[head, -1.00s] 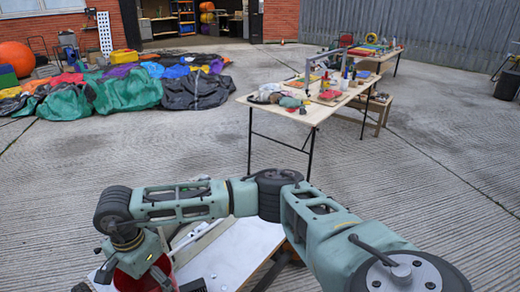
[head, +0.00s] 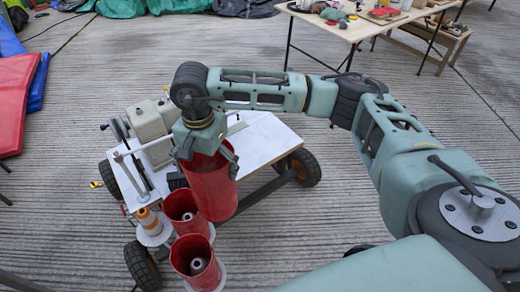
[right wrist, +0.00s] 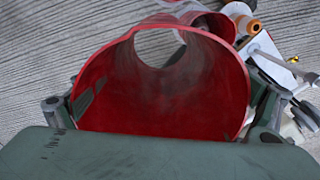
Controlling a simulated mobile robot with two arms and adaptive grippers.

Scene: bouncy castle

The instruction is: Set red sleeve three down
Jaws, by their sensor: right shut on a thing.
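My right gripper (head: 206,160) is shut on a red sleeve (head: 212,190), an open tube hanging upright or nearly so below it. In the right wrist view the fingers (right wrist: 164,104) clasp opposite sides of this sleeve (right wrist: 160,98), and I look down through its bore. Two more red sleeves stand at the cart's front end, a rear one (head: 173,207) and a front one (head: 183,263), each around a pale core. The held sleeve is behind and right of them; whether its bottom touches anything is unclear. My left gripper is not in view.
The wheeled cart has a white top (head: 262,143), a beige machine (head: 152,120) and an orange-and-white spool (head: 149,220) beside the sleeves. Red and blue mats (head: 15,100) lie at left. A work table (head: 385,22) stands behind.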

